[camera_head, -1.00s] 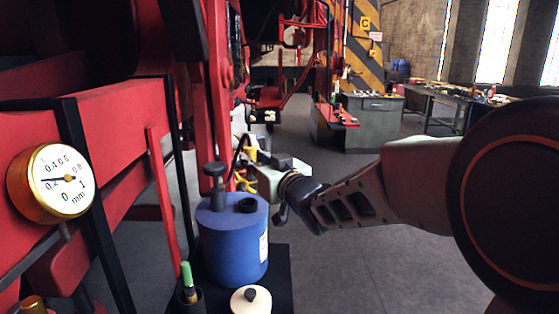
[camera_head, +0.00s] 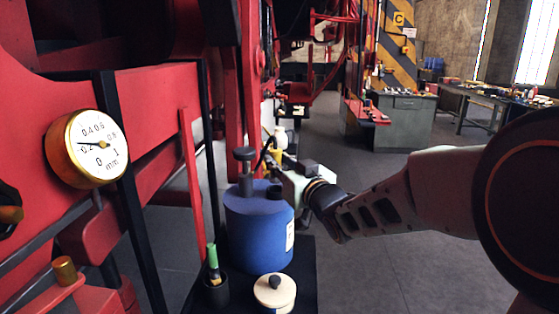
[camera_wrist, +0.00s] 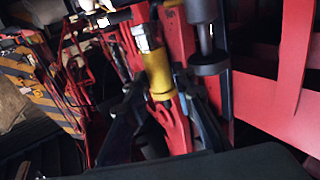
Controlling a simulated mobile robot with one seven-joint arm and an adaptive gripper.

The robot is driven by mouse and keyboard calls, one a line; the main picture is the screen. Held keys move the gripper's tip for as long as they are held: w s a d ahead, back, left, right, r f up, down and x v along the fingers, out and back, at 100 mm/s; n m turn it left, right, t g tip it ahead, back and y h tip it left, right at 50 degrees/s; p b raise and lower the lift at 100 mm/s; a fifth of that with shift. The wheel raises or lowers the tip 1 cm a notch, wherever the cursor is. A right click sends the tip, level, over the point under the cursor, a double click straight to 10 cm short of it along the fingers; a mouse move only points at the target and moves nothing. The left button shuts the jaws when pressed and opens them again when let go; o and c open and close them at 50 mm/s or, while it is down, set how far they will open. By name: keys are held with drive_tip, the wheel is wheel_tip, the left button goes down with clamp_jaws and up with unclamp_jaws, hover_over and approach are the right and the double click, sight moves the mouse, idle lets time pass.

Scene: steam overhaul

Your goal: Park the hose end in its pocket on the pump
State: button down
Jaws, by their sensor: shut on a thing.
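The pump is a blue cylinder (camera_head: 258,232) with a black knobbed handle (camera_head: 244,158) and a dark round opening (camera_head: 274,191) on top, which may be the pocket. My gripper (camera_head: 277,163) is just above and behind the pump top, partly hidden by its own wrist. It is shut on the yellow hose end (camera_wrist: 158,75), which has a silvery collar and lies between the dark fingers in the wrist view. A dark hose curves beside the gripper in the head view. The hose end's tip and its height above the pump are unclear.
A brass dial gauge (camera_head: 88,148) is at the left on red framework. A green-topped item (camera_head: 212,258) in a black cup and a cream lidded pot (camera_head: 274,291) stand in front of the pump. Grey workbenches (camera_head: 405,122) are behind; the floor at right is clear.

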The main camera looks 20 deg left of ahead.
drive_tip(key=shift+f+b, duration=0.2)
drive_tip(key=shift+b, duration=0.6)
idle(0.7)
drive_tip(key=shift+f, duration=0.15)
drive_tip(key=shift+f+b, duration=1.6)
drive_tip(key=shift+b, duration=0.15)
drive_tip(key=c, duration=1.5)
unclamp_jaws()
drive_tip(key=shift+c, duration=0.2)
drive_tip(key=shift+s+d, duration=0.15)
